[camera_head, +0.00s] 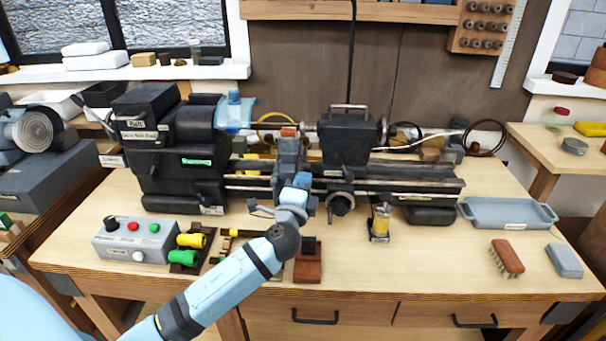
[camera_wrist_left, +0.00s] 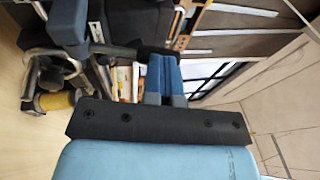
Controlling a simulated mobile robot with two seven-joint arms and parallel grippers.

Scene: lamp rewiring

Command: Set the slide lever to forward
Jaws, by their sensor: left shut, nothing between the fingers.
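A black lathe (camera_head: 345,180) stands on the wooden workbench, with its carriage (camera_head: 288,155) near the middle of its bed. My left arm reaches in from the lower left. My left gripper (camera_head: 301,181) is at the front of the carriage; its fingers are together with nothing between them. The left wrist view shows the shut blue fingers (camera_wrist_left: 164,79). A small grey handle (camera_head: 262,208) sticks out left of my wrist at the carriage front. I cannot tell for sure which part is the slide lever or how it is set; my wrist hides part of the carriage. My right gripper is not in view.
A grey control box (camera_head: 135,240) with buttons stands at the front left, beside yellow and green plugs. A blue-grey tray (camera_head: 508,213), a brush (camera_head: 507,258) and a grey block (camera_head: 565,261) lie at the right.

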